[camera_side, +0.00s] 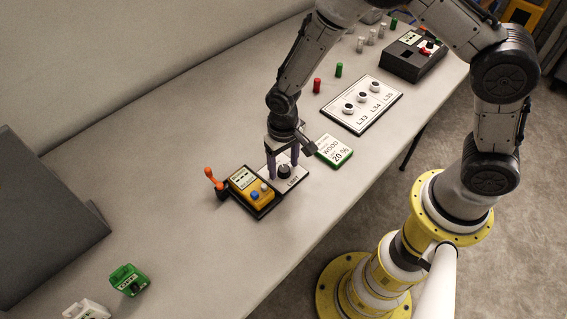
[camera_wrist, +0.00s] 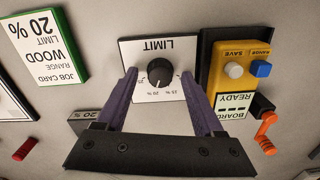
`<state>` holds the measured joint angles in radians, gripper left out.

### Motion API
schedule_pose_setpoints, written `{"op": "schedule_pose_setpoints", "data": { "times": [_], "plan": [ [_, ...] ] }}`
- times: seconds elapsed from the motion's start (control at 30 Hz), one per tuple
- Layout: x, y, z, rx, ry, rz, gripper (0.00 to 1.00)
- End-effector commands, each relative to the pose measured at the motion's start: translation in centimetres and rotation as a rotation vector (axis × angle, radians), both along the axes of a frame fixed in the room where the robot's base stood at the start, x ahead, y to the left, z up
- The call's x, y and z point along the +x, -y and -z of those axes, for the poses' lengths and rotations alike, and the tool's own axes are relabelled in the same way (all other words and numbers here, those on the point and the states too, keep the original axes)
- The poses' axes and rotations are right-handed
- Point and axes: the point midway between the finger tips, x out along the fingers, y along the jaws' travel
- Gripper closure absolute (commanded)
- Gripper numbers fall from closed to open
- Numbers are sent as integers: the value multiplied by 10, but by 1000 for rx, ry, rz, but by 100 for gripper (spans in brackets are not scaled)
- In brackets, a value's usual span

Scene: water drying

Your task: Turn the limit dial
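The limit dial is a black round knob (camera_wrist: 159,73) on a white plate marked LIMIT (camera_wrist: 160,49), with percent marks around the knob. In the side view the knob (camera_side: 284,171) sits under my gripper. My gripper (camera_wrist: 161,85) is open, with one purple finger on each side of the knob and visible gaps between them. It points down over the plate in the side view (camera_side: 283,165). I cannot tell whether the fingertips are level with the knob. The job card (camera_wrist: 45,45), white and green, reads WOOD, LIMIT 20 %.
A yellow meter (camera_wrist: 238,78) with blue and white buttons stands close beside the plate, with an orange lever (camera_wrist: 265,134) by it. A white panel with several knobs (camera_side: 362,104) lies farther back. Green and white blocks sit at the front left.

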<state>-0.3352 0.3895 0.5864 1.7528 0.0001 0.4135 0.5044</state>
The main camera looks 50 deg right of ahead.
Motion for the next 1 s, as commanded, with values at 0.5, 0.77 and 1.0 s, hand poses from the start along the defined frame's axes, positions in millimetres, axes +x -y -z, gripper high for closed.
{"op": "schedule_pose_setpoints", "data": {
  "times": [0.5,0.77,1.0],
  "plan": [
    [1,0,-35,2,6,0,31],
    [1,0,-92,2,5,0,31],
    [1,0,-128,1,4,0,31]
  ]
}}
